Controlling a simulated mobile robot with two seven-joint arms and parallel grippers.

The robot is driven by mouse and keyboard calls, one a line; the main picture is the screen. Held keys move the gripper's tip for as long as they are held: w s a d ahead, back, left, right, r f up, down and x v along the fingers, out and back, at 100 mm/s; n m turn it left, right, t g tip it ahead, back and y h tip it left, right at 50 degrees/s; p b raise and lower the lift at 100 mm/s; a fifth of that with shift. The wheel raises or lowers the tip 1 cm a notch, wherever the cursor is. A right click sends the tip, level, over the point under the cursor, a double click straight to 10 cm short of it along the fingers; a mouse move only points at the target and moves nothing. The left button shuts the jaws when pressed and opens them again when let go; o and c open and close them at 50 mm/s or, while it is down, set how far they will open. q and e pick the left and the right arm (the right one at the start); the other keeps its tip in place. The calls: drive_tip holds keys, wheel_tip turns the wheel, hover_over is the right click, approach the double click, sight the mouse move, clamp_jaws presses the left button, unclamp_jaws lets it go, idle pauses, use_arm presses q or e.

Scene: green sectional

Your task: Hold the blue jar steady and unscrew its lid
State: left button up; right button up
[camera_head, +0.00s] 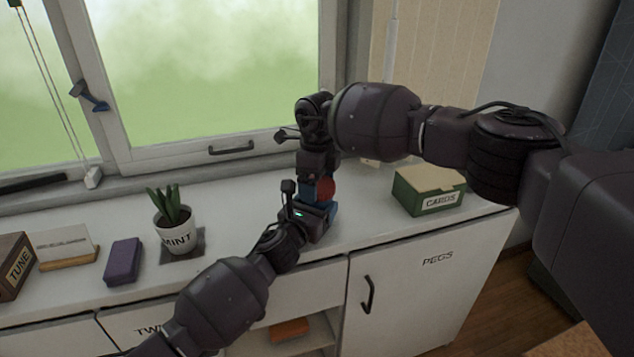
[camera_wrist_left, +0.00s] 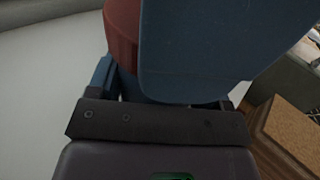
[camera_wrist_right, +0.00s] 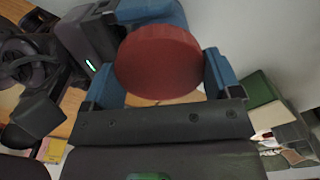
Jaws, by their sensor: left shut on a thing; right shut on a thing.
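The red round lid (camera_head: 326,188) sits over the cabinet top, between my two grippers. It shows as a flat disc in the right wrist view (camera_wrist_right: 158,62). My right gripper (camera_head: 318,186) comes from above and is shut on the lid, one blue finger on each side. My left gripper (camera_head: 322,212) comes from the lower left and is shut on the blue jar (camera_wrist_left: 128,86), just below the lid. The jar is mostly hidden by fingers of similar blue. I cannot tell whether the lid is still seated on the jar.
A green CARDS box (camera_head: 428,190) stands to the right on the white cabinet top (camera_head: 375,235). To the left are a MINT plant pot (camera_head: 179,236), a purple block (camera_head: 122,261), a card holder (camera_head: 66,247) and a TUNE box (camera_head: 14,265). A window stands behind.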

drive_tip(key=n, duration=0.5)
drive_tip(key=shift+n, duration=0.4)
drive_tip(key=n, duration=0.5)
drive_tip(key=shift+n, duration=0.3)
drive_tip(key=n, duration=0.5)
drive_tip(key=shift+r+n, duration=0.1)
drive_tip(key=shift+n, duration=0.2)
drive_tip(key=n, duration=0.5)
drive_tip(key=shift+r, duration=0.85)
drive_tip(key=shift+r, duration=0.25)
drive_tip(key=shift+r, duration=0.1)
